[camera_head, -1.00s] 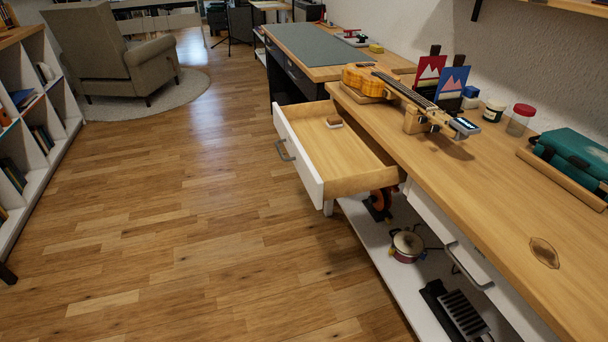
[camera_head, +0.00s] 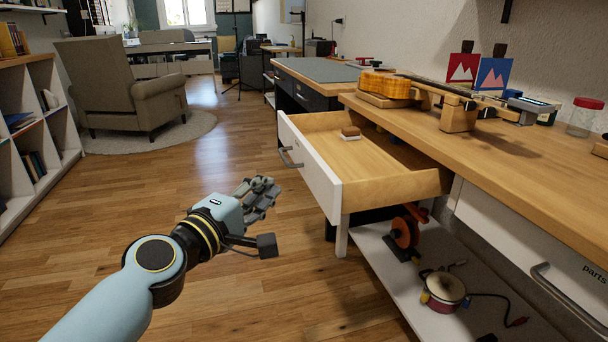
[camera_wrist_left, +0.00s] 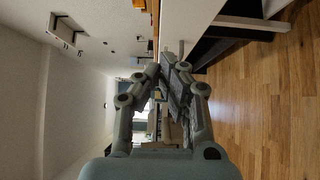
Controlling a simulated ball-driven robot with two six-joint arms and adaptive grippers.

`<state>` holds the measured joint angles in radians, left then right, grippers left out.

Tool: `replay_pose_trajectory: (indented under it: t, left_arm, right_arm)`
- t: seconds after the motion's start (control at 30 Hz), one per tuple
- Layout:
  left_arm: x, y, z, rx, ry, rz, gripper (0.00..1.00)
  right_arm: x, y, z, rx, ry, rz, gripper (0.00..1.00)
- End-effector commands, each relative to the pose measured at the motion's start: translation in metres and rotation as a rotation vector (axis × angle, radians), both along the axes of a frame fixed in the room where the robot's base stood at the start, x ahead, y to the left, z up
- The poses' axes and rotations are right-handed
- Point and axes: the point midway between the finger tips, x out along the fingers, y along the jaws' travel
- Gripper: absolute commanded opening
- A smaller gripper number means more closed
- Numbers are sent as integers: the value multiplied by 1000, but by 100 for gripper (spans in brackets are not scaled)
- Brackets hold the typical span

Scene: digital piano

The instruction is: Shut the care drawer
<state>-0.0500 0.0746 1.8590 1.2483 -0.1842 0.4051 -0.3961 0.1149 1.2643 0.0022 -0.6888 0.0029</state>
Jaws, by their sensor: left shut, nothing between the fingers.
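The care drawer (camera_head: 318,185) is pulled well out from the wooden bench. My right gripper is not in view.
The bench top (camera_head: 540,150) holds a ukulele on supports (camera_head: 384,86), picture cards and jars. A lower shelf (camera_head: 385,275) carries a pot (camera_head: 442,289) and an orange reel. A parts drawer (camera_head: 510,230) is shut at right.

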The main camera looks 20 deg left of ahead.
Motion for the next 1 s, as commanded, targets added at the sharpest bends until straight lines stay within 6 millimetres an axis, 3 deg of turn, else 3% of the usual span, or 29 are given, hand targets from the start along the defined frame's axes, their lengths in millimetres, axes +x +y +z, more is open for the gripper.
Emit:
replay_pose_trajectory:
  t: [0.3, 0.6, 1.0]
  left_arm:
    - [68, -13, 0, 1, 0, 0, 0]
    - [84, -43, -1, 2, 3, 0, 0]
    - [86, -46, -1, 4, 2, 0, 0]
  right_arm:
    - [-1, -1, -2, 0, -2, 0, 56]
    - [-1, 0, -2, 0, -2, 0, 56]
    - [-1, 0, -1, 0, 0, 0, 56]
